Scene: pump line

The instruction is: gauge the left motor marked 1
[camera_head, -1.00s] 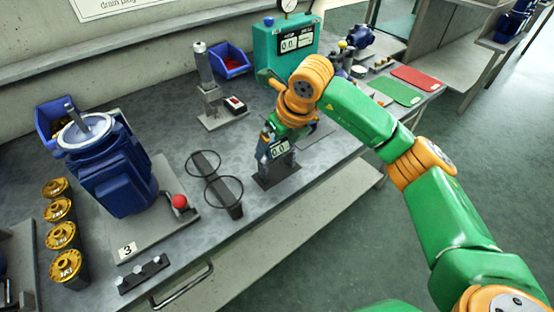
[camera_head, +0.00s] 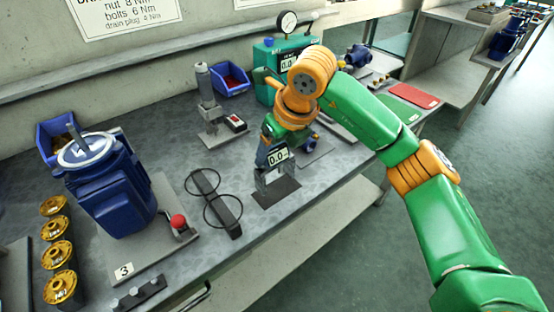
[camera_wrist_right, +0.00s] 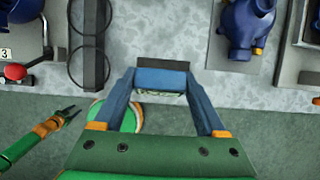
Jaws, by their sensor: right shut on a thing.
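My right gripper (camera_head: 272,140) is shut on a gauge (camera_head: 278,157) with a small display reading 0.0. Grey prongs show under the gauge, just above a dark flat pad (camera_head: 277,193) near the bench's front edge. In the right wrist view, the fingers (camera_wrist_right: 162,80) close on a blue body. A blue motor (camera_head: 117,190) with a pale round top stands at the left on a grey plate marked 3. No motor marked 1 can be made out. A small gripper, apparently my left (camera_wrist_right: 70,113), shows in the wrist view; its jaws are too small to judge.
A black double-ring holder (camera_head: 215,203) and a red-knobbed lever (camera_head: 178,221) lie between motor and gauge. Several gold caps (camera_head: 57,254) line the left. A grey column stand (camera_head: 207,95), blue bin (camera_head: 230,80) and teal gauge box (camera_head: 268,62) stand behind.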

